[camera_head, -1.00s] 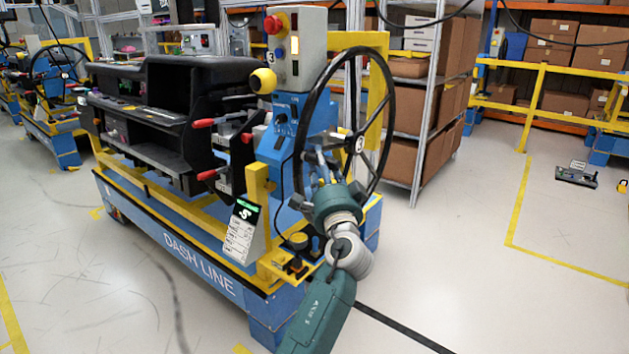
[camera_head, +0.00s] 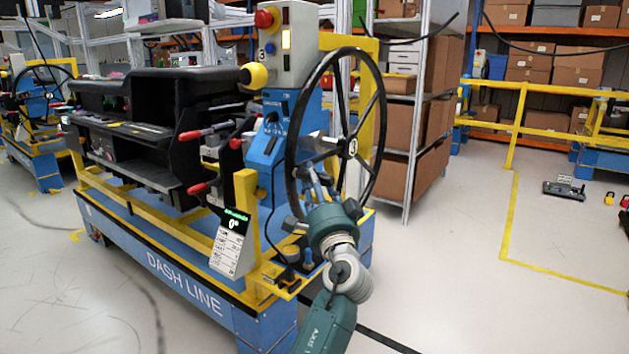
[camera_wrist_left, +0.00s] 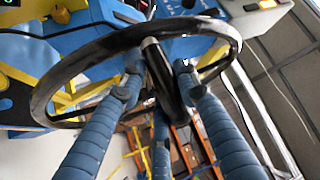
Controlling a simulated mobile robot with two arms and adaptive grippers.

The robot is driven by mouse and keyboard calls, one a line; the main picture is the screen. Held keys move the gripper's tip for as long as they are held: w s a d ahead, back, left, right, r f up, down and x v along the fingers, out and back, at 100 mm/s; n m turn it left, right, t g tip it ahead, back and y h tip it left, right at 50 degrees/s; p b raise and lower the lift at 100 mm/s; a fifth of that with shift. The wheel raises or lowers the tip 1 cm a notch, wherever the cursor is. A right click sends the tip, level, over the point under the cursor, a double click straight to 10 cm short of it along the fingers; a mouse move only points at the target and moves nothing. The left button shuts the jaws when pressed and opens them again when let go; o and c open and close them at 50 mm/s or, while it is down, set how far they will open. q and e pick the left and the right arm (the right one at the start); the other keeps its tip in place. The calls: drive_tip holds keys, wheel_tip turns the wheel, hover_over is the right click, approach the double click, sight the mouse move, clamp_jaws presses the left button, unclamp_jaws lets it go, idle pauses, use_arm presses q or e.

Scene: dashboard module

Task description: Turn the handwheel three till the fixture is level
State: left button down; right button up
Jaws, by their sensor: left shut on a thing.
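The fixture (camera_head: 165,100) carries a black dashboard and looks about level. The small display (camera_head: 234,222) seems to read 0° under green text. My right gripper is not in view.
A grey control box (camera_head: 290,45) with a red button sits above the wheel. A yellow post (camera_head: 246,215) stands left of my arm. A shelf with cartons (camera_head: 405,130) is behind. Open floor (camera_head: 450,260) lies to the right.

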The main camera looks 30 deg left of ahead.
use_arm(q)
drive_tip(key=shift+f, duration=0.2)
drive_tip(key=c, duration=1.2)
unclamp_jaws()
drive_tip(key=shift+w+d, duration=0.1)
drive_tip(key=v, duration=1.2)
